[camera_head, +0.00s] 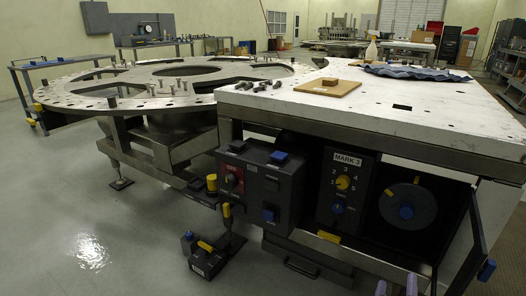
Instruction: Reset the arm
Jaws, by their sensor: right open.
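My right gripper (396,287) shows only as two pale purple fingertips at the bottom edge, right of centre. The fingertips are apart with nothing seen between them, and the rest of the gripper is cut off by the frame. It is low, in front of the workbench (440,120) and below its control panels. My left gripper is not in view. The large round turret plate (85,92), a metal ring with holes and upright pins, stands left of the bench.
A panel marked MARK 3 (347,159) with a yellow knob (343,183), a round dial (408,207) and a button box (268,190) face me. A dark frame (462,250) juts out at right. Grey floor (80,210) is clear at left.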

